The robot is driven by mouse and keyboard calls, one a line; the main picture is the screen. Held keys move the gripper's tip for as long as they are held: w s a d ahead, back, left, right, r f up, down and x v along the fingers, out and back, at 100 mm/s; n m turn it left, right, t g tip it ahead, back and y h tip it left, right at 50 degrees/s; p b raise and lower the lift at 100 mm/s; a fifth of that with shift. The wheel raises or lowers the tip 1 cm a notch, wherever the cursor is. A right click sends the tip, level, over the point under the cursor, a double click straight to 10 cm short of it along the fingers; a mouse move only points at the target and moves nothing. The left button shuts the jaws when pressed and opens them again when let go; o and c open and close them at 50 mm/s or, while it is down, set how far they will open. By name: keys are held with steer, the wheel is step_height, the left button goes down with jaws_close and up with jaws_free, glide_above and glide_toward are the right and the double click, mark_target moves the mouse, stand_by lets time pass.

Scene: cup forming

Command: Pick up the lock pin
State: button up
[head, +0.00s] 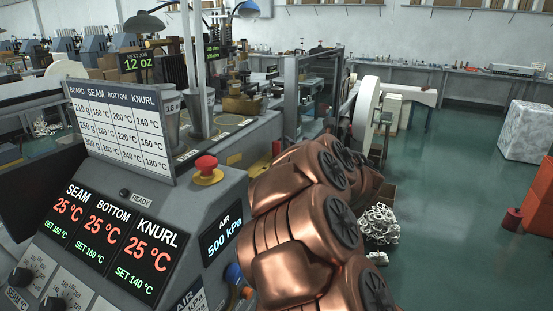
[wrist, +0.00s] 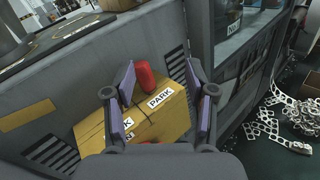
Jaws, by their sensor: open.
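A red cylindrical piece (wrist: 146,75), which looks like the lock pin, stands up from a yellow block (wrist: 165,118) in the wrist view. The block carries a white label reading PARK and a second label partly covered by my left finger. A smaller bit of red shows lower on the block, between my fingers. My gripper (wrist: 159,74) is open with its two purple-padded fingers spread. The red piece appears between the fingertips, closer to the left one; I cannot tell the depth gap. The head view does not show the gripper or the pin clearly, as my copper arm covers that area.
The grey machine body (wrist: 60,75) with vent slots surrounds the yellow block. A grey cabinet (wrist: 228,70) stands close on the right. Looping white scrap (wrist: 290,118) lies on the floor beyond. In the head view, a red stop button (head: 207,168) sits on the control panel.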

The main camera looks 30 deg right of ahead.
mark_target(278, 146)
steer(key=shift+w+a+f+n+y+p, duration=0.35)
steer(key=shift+w+a+f+n+y, duration=0.15)
steer(key=shift+w+n, duration=0.4)
steer(key=shift+w+a+f+n+y+p, duration=0.35)
steer(key=shift+w+n+y, duration=0.3)
steer(key=shift+w, duration=0.6)
steer(key=shift+w+a+f+n+y+p, duration=0.3)
steer(key=shift+w+a+f+n+y, duration=0.35)
steer(key=shift+w, duration=0.4)
steer(key=shift+w+d, duration=0.15)
steer(key=shift+w, duration=0.6)
jaws_close()
